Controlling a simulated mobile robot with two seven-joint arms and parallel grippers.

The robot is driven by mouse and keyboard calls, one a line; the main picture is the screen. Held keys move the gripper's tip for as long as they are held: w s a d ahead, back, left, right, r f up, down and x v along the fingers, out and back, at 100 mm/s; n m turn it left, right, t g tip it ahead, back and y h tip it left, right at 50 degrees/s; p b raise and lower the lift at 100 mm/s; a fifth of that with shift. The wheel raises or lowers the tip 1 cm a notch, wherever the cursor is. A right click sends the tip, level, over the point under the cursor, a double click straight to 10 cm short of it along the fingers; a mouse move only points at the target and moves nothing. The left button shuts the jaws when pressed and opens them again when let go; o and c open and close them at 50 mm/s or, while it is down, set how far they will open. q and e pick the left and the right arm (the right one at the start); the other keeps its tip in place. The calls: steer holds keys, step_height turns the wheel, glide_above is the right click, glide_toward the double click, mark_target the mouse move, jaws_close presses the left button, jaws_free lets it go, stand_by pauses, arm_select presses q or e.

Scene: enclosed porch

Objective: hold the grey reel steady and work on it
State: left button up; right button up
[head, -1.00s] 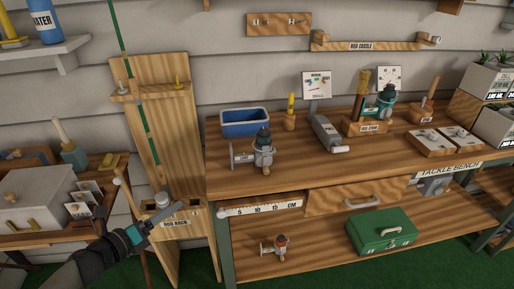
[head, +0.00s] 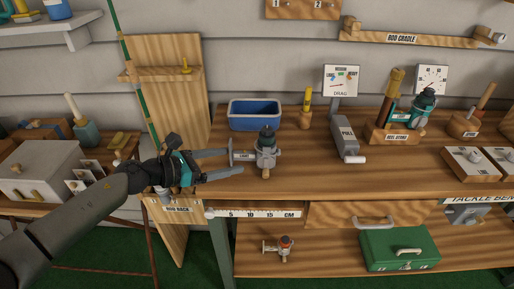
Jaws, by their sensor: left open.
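The grey reel (head: 267,152) stands upright on the tackle bench near its left end, with a dark cap on top and a grey stem and disc pointing left. My left gripper (head: 236,163) comes in from the left at about bench height. Its two fingers are apart and point right at the reel's disc side. The fingertips are close to the reel; I cannot tell whether they touch it. Nothing shows held between them. My right gripper is out of view.
A blue bin (head: 254,115) stands behind the reel. A grey box marked PULL (head: 345,138) is to its right, and a reel stand (head: 395,134) farther right. A green tackle box (head: 399,249) and a smaller reel (head: 279,248) sit on the lower shelf. The rod rack (head: 168,85) is left.

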mark_target(248, 157)
arm_select(q)
steer(key=b+x, duration=0.1)
steer(key=x, duration=0.4)
steer(key=shift+f, duration=0.15)
steer(key=shift+b+x, duration=0.5)
steer(key=shift+x, duration=0.35)
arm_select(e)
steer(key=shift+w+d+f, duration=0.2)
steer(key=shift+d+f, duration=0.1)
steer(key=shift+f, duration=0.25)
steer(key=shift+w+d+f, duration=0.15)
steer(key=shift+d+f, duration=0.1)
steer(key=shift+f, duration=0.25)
arm_select(q)
jaws_close()
steer(key=shift+c, duration=0.8)
jaws_free()
steer(key=shift+c, duration=0.4)
jaws_close()
